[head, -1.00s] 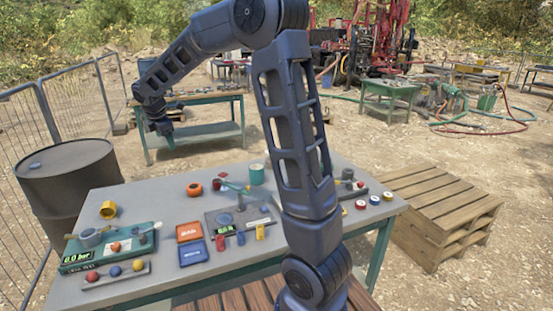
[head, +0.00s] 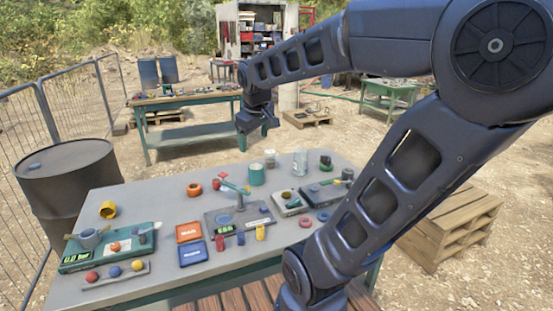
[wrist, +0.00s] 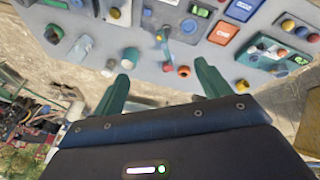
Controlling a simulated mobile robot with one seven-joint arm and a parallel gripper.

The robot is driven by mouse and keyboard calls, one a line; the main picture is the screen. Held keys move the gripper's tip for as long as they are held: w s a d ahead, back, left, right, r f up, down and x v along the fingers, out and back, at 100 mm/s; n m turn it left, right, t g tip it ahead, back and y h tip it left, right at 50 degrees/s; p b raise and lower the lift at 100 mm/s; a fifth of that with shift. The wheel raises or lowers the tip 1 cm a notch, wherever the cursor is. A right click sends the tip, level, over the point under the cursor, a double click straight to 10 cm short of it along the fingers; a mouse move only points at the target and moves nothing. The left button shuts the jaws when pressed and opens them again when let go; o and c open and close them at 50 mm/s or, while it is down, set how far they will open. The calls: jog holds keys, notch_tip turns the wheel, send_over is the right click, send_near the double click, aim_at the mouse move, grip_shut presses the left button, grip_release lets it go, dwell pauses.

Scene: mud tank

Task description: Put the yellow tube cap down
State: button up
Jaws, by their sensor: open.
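My gripper (head: 257,122) is above and behind the far edge of the grey table (head: 130,196) in the head view. In the wrist view its two green fingers (wrist: 164,76) are spread apart, with nothing between them. A small upright yellow piece (head: 260,232) stands near the table's front, beside a blue one (head: 240,238) and a red one (head: 220,243). A yellow ball-like top (head: 138,265) sits in a rack at the front left. A larger yellow cylinder (head: 107,210) lies at the far left. I cannot tell which of these is the tube cap.
An orange ring (head: 194,190), a teal cup (head: 256,174) and several instruments crowd the table. An orange card (head: 189,232) and a blue card (head: 193,253) lie at the front. A dark barrel (head: 68,180) stands left, wooden pallets (head: 450,225) right.

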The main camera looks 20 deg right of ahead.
jog(key=s+d+f+m, duration=0.3)
jog(key=s+m, duration=0.2)
jog(key=s, duration=0.4)
jog(key=shift+s+d+f+m, duration=0.15)
jog(key=shift+s+f+m, duration=0.05)
jog(key=shift+s+m, duration=0.1)
